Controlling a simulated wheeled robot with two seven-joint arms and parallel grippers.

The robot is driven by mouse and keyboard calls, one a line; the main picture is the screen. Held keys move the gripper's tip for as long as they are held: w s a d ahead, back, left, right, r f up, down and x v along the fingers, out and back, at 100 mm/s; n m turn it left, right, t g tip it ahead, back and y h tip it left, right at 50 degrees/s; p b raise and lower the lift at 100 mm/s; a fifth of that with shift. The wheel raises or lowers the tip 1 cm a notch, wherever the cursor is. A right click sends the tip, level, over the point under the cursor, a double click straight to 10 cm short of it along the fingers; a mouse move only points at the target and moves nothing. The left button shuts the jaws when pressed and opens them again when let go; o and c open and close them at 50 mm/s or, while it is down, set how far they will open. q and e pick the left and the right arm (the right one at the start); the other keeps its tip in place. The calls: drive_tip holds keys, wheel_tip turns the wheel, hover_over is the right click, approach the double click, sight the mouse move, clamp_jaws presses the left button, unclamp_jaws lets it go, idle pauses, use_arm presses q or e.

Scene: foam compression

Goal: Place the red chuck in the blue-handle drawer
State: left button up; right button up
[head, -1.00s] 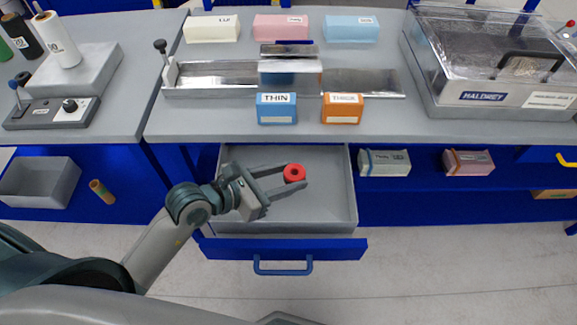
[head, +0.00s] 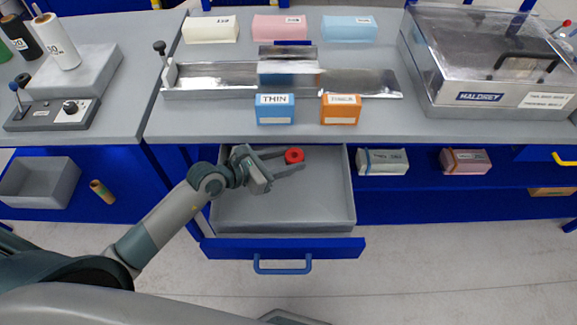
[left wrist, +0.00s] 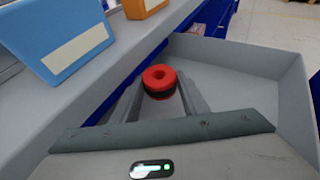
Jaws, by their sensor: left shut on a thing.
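The red chuck (head: 293,156), a small ring with a hole in its middle, is between the fingertips of my left gripper (head: 284,162). The left gripper is shut on it, and in the left wrist view the chuck (left wrist: 159,80) shows a dark band under its red top. The blue-handle drawer (head: 284,233) is pulled open, with its blue handle (head: 282,265) on the front. The chuck is over the back part of the open drawer, close to the bench's front edge. The drawer floor looks bare. My right gripper is not in view.
The bench (head: 220,123) overhangs the drawer's back. Blue THIN (head: 275,109) and orange (head: 340,109) blocks stand near its edge. Boxes (head: 382,162) sit on the shelf right of the drawer. A grey bin (head: 40,182) stands at left. The drawer's front half is free.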

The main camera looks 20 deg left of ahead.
use_arm(q)
wheel_tip(320, 180, down, 4)
drive_tip(key=shift+r, duration=0.25)
drive_tip(key=shift+f, duration=0.15)
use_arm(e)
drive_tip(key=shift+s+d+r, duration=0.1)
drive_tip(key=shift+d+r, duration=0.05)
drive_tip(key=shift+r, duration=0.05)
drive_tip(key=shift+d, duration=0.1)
use_arm(q)
drive_tip(key=shift+f, duration=0.15)
drive_tip(key=o, duration=1.1)
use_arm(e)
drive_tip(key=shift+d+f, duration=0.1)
